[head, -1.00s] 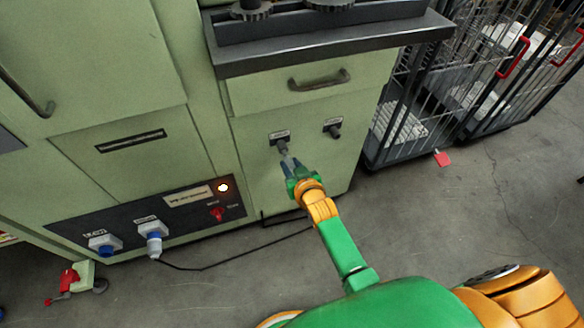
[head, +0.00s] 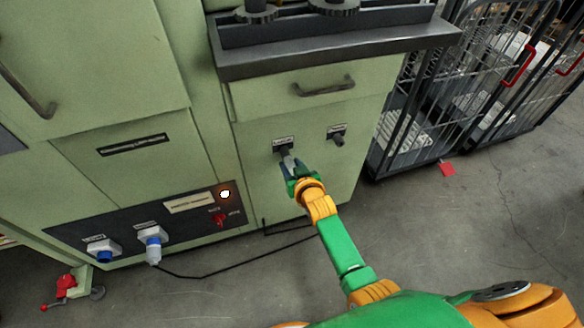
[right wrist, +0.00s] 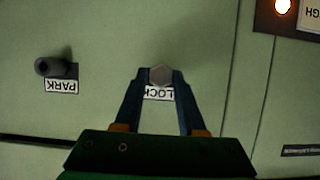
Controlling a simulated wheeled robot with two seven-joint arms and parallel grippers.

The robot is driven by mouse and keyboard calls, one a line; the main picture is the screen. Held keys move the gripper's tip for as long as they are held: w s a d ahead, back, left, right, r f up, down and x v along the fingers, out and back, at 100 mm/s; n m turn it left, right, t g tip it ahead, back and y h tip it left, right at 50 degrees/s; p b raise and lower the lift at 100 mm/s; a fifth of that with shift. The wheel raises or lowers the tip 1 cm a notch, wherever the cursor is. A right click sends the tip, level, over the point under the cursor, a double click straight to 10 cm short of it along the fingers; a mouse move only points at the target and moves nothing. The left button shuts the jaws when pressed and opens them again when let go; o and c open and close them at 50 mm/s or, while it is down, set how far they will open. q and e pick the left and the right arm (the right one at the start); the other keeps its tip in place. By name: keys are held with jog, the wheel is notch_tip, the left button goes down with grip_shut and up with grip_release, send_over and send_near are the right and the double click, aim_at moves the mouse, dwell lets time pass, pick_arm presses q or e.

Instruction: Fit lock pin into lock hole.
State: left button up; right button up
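My right gripper (head: 288,167) is at the green cabinet front, by the LOCK label (head: 283,141). Its two dark fingers are shut on a grey lock pin (head: 287,158). In the right wrist view the pin's hexagonal end (right wrist: 160,75) shows between the fingertips (right wrist: 158,80), in front of the LOCK label (right wrist: 158,93). The pin points at the lock hole, which the pin and fingers hide; I cannot tell how deep it sits. The dark PARK socket (head: 338,139) is to the right and also shows in the right wrist view (right wrist: 50,67). My left gripper is out of view.
A drawer with a handle (head: 325,87) and a dark ledge (head: 340,52) are above the gripper. A control panel with a lit lamp (head: 225,194) and plugs (head: 153,238) is at lower left. Wire cages (head: 420,120) stand to the right. The floor (head: 430,220) in front is mostly clear.

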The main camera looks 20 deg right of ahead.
jog(key=shift+o, duration=1.4)
jog(key=p+v, duration=0.3)
jog(key=v, duration=0.4)
